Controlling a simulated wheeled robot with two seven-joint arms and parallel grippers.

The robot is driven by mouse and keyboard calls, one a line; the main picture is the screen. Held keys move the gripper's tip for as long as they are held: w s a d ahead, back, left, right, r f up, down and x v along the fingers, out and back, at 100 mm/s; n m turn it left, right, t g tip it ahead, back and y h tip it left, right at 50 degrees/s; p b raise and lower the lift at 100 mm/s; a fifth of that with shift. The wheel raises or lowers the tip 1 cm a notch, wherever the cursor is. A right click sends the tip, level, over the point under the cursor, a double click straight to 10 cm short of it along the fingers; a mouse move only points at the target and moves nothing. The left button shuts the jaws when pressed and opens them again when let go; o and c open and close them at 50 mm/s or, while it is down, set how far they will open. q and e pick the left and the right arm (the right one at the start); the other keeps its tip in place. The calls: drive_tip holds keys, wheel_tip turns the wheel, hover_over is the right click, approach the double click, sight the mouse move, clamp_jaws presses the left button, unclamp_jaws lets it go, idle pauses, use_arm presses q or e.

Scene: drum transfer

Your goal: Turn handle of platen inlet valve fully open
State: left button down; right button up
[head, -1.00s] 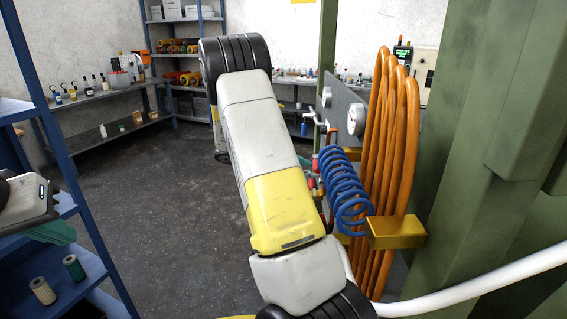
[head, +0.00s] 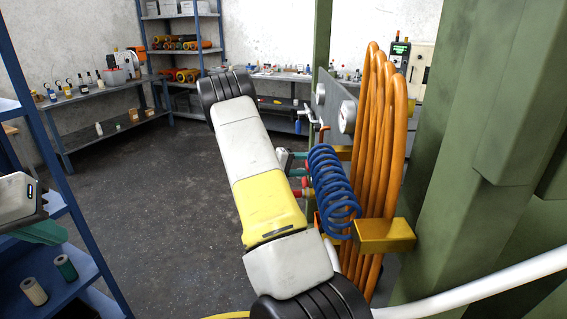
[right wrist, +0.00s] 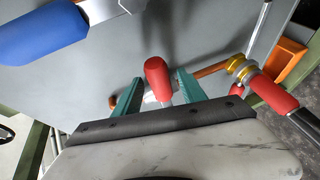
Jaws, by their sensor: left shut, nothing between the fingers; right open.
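In the right wrist view a red handle (right wrist: 157,78) stands between the two teal fingers of my right gripper (right wrist: 158,92), which is open; I cannot tell whether either finger touches it. A second red handle (right wrist: 272,93) on a brass fitting is at the right, and a blue handle (right wrist: 40,33) at the upper left. No label shows which is the platen inlet valve. In the head view my right gripper (head: 290,163) shows partly behind my forearm, near red handles (head: 299,193). My left gripper (head: 38,232) is shut and empty at the left edge.
A coiled blue hose (head: 333,190), orange hoses (head: 385,150) and a gold bracket (head: 384,235) lie close right of my arm. The gauge panel (head: 334,105) is behind them, a green column (head: 465,130) right. Blue shelving (head: 75,255) stands left; the middle floor is open.

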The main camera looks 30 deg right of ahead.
drive_tip(key=shift+d+f, duration=0.1)
drive_tip(key=shift+d, duration=0.3)
clamp_jaws()
idle(1.2)
